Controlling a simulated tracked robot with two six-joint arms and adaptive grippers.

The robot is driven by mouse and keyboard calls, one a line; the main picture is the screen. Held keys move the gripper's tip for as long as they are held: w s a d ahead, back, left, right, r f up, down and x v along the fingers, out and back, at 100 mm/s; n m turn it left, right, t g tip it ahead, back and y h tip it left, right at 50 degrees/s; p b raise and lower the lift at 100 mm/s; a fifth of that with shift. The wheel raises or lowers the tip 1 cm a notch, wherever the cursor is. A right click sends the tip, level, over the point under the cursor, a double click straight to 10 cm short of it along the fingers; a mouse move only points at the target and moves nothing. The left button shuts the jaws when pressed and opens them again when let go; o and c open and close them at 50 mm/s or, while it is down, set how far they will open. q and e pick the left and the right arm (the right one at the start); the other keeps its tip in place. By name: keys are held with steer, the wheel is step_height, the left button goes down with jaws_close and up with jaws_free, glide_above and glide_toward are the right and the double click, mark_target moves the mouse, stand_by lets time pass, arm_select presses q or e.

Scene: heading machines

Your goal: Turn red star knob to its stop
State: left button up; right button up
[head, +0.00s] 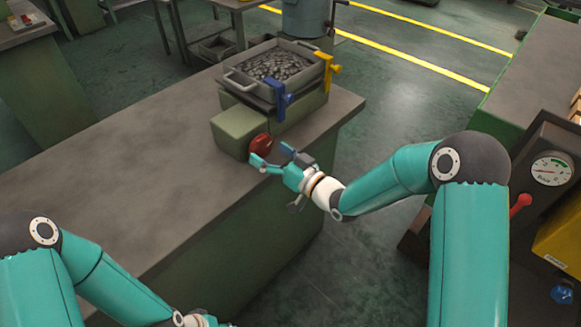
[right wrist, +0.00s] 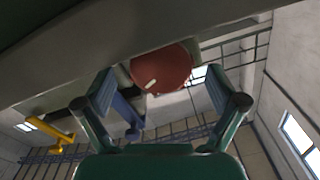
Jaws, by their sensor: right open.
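The red knob (head: 260,144) sits on the front face of a green box at the end of the bench machine. In the right wrist view the red knob (right wrist: 162,66) looks rounded, with a short white mark on its face. My right gripper (head: 268,154) is open just in front of the knob. In the right wrist view the fingers of the right gripper (right wrist: 160,82) stand on either side of the knob, with gaps visible. My left gripper (head: 200,321) is low at the bottom edge, mostly cut off, and its fingers cannot be made out.
A tray of grey pieces (head: 274,66) rests on the machine behind the knob. A blue clamp handle (head: 278,92) and a yellow one (head: 328,72) stick out from it. The grey benchtop (head: 130,170) is clear to the left. A gauge panel (head: 551,169) stands at the right.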

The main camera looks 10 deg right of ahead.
steer(key=v, duration=0.9)
steer(key=shift+f, duration=0.15)
steer(key=shift+f, duration=0.1)
